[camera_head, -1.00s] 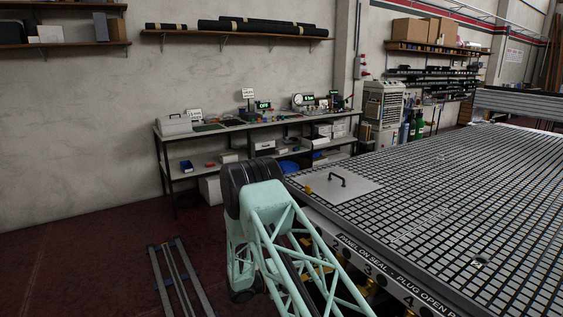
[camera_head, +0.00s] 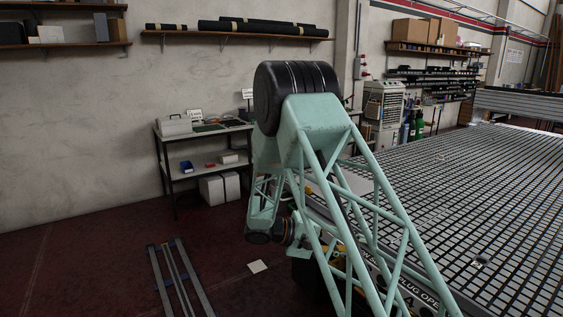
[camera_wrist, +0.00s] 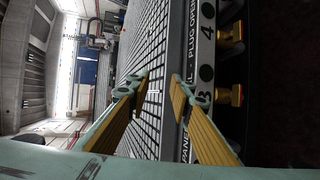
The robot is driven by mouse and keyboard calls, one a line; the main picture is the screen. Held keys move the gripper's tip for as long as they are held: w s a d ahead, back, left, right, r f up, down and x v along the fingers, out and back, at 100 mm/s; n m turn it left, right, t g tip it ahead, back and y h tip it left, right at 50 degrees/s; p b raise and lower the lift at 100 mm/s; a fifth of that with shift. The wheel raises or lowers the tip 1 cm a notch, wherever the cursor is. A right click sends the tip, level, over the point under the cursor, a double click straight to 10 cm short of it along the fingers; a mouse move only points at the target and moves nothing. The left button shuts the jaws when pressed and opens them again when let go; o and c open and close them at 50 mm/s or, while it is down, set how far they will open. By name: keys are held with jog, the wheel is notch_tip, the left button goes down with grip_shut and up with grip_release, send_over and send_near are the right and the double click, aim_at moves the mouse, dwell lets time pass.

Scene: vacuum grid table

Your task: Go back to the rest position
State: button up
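My gripper (camera_wrist: 160,82) shows in the wrist view with its two yellow-padded fingers apart and nothing between them. It is tilted beside the table's edge, where the lettering and numbers run. In the head view my pale green lattice arm stands raised in front of the table's left end, and my gripper cannot be made out there. The vacuum grid table (camera_head: 490,190) fills the right side of the head view. My arm hides much of its near left corner.
A workbench (camera_head: 205,130) with small items stands at the back wall, partly hidden by my arm. Metal floor rails (camera_head: 178,280) lie at lower left. A pale square (camera_head: 258,266) lies on the floor beside my arm.

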jog(key=s+d+r+m+g+y, duration=0.1)
jog(key=s+d+r+g+y, duration=0.15)
jog(key=s+r, duration=0.8)
jog(key=s+d+r+m+g+y, duration=0.1)
jog(key=s+d+r+y, duration=0.25)
jog(key=s+r, duration=0.75)
jog(key=s+a+r+t+y, duration=0.1)
jog(key=s+a+t+y, duration=0.1)
jog(key=s, duration=0.8)
jog(key=s+a+r+t+y, duration=0.1)
jog(key=s+a+r+y, duration=0.1)
jog(key=s, duration=0.8)
jog(key=s+a+r+t+y, duration=0.1)
jog(key=s+a+y, duration=0.3)
jog(key=s, duration=0.6)
jog(key=shift+a+r+t, duration=0.25)
jog(key=shift+a+t, duration=0.6)
